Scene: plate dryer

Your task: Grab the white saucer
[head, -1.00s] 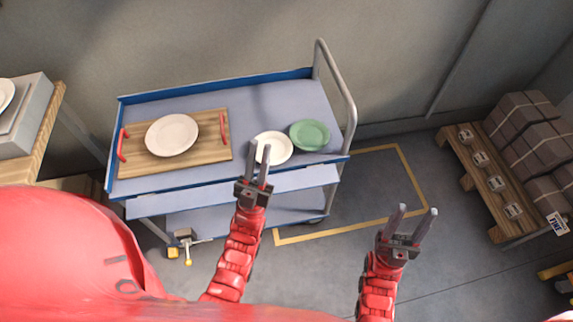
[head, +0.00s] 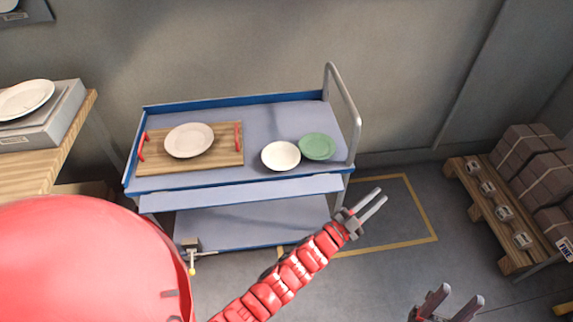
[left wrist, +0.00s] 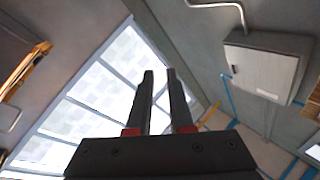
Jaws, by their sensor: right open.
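A small round white saucer (head: 281,155) lies on the top shelf of the blue cart (head: 270,115), right of the wooden tray and close beside a green plate (head: 317,147). A larger white plate (head: 189,140) lies on the wooden tray (head: 160,166). My left gripper (head: 376,197) is open and empty, in front of the cart's right end and apart from the saucer. In the left wrist view its two fingers (left wrist: 160,75) have a gap with nothing between them, facing the ceiling and a wall. My right gripper (head: 461,301) is open and empty at the bottom right, partly cut off.
The cart has a metal handle (head: 343,110) at its right end and a lower shelf (head: 250,222). A wooden table (head: 40,165) with a plate on a grey box stands left. A pallet (head: 500,215) with boxes stands right. The floor between cart and pallet is clear.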

